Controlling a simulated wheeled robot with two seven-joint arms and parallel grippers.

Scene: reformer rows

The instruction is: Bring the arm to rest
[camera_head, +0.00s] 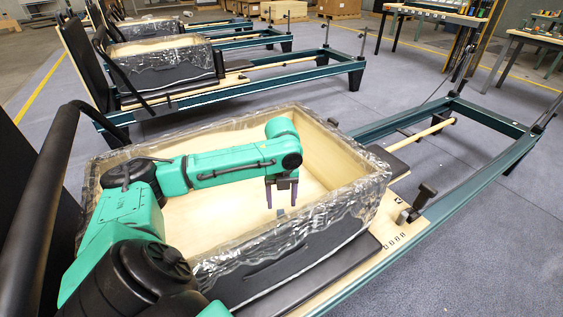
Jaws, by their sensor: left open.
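My left arm comes in from the lower left, teal with black joints, and reaches over a large open wooden box wrapped in clear plastic (345,204). My left gripper (282,200) points down over the inside of the box, with its two dark purple fingers apart and nothing between them. A small grey patch shows just below the fingers; I cannot tell what it is. The box sits on the black carriage of the nearest reformer (462,190). My right gripper is not in view.
More teal-framed reformers stand in a row behind, one bearing another plastic-wrapped box (160,50). Workbenches (440,14) with small items are at the back right. Grey floor (480,265) is clear on the right.

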